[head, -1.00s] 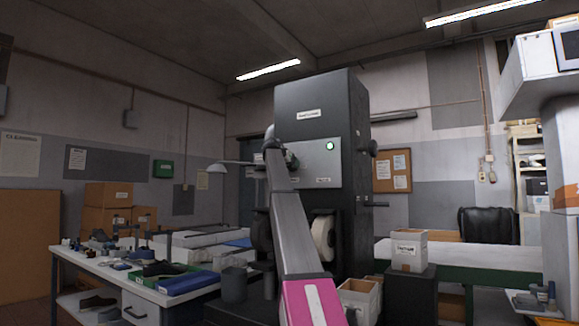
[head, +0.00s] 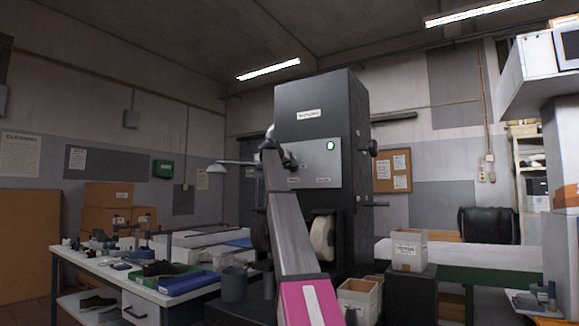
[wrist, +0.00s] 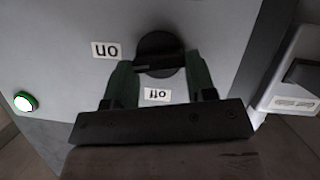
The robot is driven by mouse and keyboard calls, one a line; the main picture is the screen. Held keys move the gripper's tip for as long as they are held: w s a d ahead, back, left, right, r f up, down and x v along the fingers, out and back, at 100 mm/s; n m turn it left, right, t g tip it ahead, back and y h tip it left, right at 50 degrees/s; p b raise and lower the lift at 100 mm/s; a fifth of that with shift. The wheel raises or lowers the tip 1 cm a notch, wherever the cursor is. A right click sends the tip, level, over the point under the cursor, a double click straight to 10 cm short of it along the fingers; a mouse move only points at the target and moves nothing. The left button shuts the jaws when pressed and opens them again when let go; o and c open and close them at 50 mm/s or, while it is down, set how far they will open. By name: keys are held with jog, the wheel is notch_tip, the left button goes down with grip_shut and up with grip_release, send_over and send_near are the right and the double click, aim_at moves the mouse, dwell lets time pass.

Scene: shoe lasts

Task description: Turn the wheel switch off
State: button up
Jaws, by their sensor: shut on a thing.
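The wheel switch (wrist: 160,43) is a round black knob on the grey machine panel, seen in the wrist view. My gripper (wrist: 160,68) has its two green fingers on either side of the knob and is shut on it. A white "on" label (wrist: 105,50) sits left of the knob and an "off" label (wrist: 157,95) sits below it, both upside down in this view. A round green lamp (wrist: 25,102) is lit; it also shows in the head view (head: 330,146). In the head view my gripper (head: 288,160) is at the panel and hides the knob.
The tall dark machine (head: 345,110) stands in front of me with a pale wheel (head: 322,236) low on it. A workbench (head: 140,283) with shoes and tools is at left. Boxes (head: 409,250) stand at right.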

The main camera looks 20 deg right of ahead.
jog(key=n+h, duration=0.1)
jog(key=n+g, duration=0.1)
jog(key=n, duration=0.1)
jog(key=n+g+h, duration=0.1)
jog(key=n, duration=0.1)
jog(key=shift+w+a+f+h, duration=0.25)
jog(key=shift+h, duration=0.05)
jog(key=n, duration=0.1)
jog(key=n+h, duration=0.1)
jog(key=n, duration=0.1)
jog(key=shift+w+f, duration=0.1)
jog(key=shift+f, duration=0.15)
jog(key=shift+a+f+n+g+h, duration=0.15)
jog(key=shift+n+h, duration=0.4)
jog(key=shift+n, duration=0.35)
jog(key=shift+d+f+n+g+h, duration=0.15)
jog(key=shift+n+h, duration=0.4)
jog(key=shift+n, duration=0.35)
jog(key=shift+a+r, duration=0.1)
jog(key=o, duration=0.9)
jog(key=shift+o, duration=0.2)
jog(key=v, duration=1)
jog(key=shift+a, duration=0.35)
